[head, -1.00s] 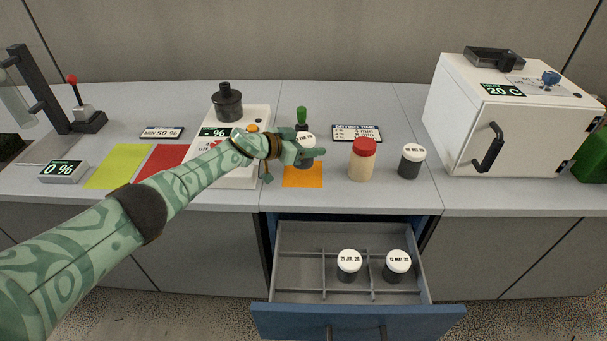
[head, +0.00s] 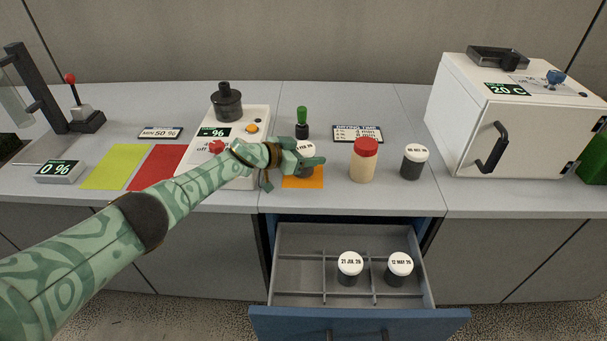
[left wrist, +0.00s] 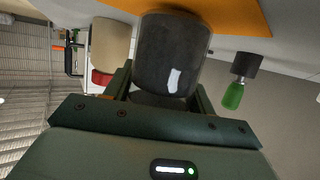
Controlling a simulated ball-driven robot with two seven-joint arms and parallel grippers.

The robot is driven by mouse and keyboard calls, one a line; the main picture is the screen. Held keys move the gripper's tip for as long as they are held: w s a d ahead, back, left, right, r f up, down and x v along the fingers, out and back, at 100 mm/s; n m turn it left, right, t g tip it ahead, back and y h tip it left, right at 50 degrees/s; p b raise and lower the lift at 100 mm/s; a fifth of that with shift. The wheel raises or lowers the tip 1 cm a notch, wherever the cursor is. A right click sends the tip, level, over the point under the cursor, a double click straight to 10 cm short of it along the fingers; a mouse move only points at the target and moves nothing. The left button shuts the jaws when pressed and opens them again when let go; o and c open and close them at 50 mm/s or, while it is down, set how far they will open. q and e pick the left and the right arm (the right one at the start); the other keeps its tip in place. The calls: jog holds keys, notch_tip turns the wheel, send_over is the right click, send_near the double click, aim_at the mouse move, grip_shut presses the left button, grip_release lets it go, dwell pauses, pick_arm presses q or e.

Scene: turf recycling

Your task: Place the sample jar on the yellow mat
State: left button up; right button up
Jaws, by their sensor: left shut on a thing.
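The sample jar, dark with a white lid (head: 306,146), is held by my left gripper (head: 309,161) over the orange mat (head: 303,183). The fingers cover much of its middle. In the left wrist view its dark body (left wrist: 172,55) is between the fingers, with its base close to the orange mat (left wrist: 235,12); I cannot tell whether it touches. The yellow mat (head: 114,167) lies bare at the left of the counter, beside the red mat (head: 158,164). My right gripper is not in view.
A beige bottle with a red lid (head: 363,165) and another dark jar (head: 414,162) stand right of my gripper. A green-handled stamp (head: 302,122) stands behind it. A grinder-like device (head: 228,105) is left. The open drawer (head: 295,290) holds two jars.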

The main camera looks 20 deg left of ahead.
pick_arm(q)
jog(key=shift+f, duration=0.35)
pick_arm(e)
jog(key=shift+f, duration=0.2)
pick_arm(q)
jog(key=o, duration=1.4)
jog(key=shift+o, duration=0.2)
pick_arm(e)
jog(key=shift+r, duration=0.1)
pick_arm(q)
jog(key=shift+s+a+r+p, duration=0.2)
jog(key=shift+s+r+p, duration=0.05)
jog(key=shift+r+p, duration=0.05)
jog(key=p+v, duration=0.2)
jog(key=v, duration=0.1)
jog(key=p+v, duration=0.2)
jog(key=v, duration=0.1)
jog(key=shift+w+r, duration=0.15)
jog(key=shift+r, duration=0.25)
jog(key=f+p+v, duration=0.1)
jog(key=p+v, duration=0.3)
jog(key=v, duration=0.5)
jog(key=shift+s+a+p, duration=0.25)
jog(key=shift+s+p, duration=0.1)
jog(key=shift+s, duration=0.05)
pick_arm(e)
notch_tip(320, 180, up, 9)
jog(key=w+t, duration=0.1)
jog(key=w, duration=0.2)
